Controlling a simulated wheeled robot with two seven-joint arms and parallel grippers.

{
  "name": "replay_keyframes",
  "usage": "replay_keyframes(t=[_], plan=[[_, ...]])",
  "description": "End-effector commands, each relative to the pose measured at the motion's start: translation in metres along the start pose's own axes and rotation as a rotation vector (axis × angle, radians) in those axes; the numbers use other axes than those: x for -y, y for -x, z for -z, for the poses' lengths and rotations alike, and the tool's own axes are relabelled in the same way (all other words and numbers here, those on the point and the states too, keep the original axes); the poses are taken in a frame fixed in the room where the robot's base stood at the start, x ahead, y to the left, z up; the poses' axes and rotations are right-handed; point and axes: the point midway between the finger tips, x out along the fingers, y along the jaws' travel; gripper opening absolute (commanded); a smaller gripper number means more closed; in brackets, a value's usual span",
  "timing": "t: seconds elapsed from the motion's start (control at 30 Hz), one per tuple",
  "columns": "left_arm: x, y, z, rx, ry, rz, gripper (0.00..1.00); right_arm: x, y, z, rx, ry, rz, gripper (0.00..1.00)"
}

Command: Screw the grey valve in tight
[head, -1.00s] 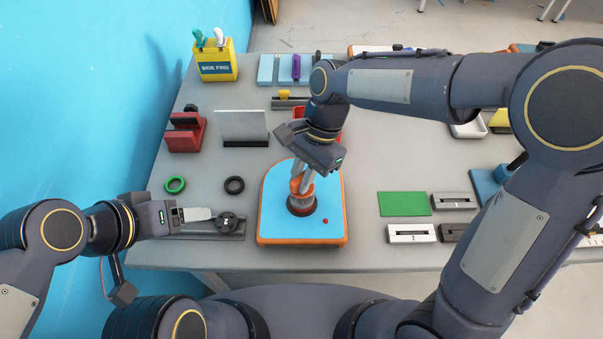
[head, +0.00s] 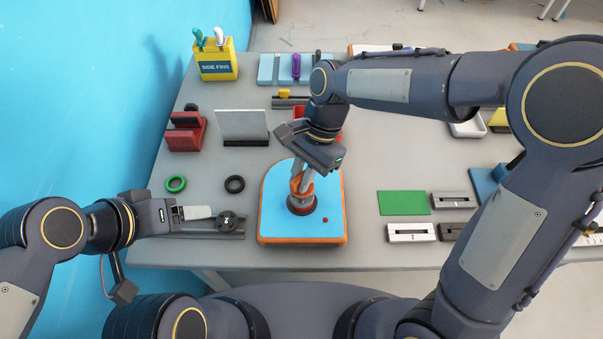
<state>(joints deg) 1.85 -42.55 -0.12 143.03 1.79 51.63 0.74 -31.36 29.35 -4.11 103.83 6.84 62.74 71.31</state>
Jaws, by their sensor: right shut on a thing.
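A blue board (head: 275,220) with an orange edge lies at the near middle of the table. On it stands an orange piece (head: 307,190) over a dark red ring-shaped seat (head: 302,206). My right gripper (head: 299,184) points down and is shut on the orange piece. I cannot make out a grey valve; its place under the fingers is partly hidden. My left gripper (head: 210,213) is at the left, its pale fingers beside a dark round knob (head: 228,221) on a grey rail; their opening is unclear.
A yellow side-fins box (head: 216,68), a red stand (head: 186,135) and a grey panel (head: 242,125) stand farther back. A green mat (head: 403,203) and slotted blocks (head: 411,232) lie right.

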Motion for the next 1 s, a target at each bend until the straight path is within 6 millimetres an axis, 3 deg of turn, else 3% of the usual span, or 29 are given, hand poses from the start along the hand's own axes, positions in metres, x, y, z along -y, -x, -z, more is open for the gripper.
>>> replay_keyframes(t=[1.0], plan=[[0.0001, -0.0003, -0.0001, 0.000, 0.000, 0.000, 0.71, -0.0001, -0.0066, 0.0026, 0.000, 0.000, -0.001, 0.00]])
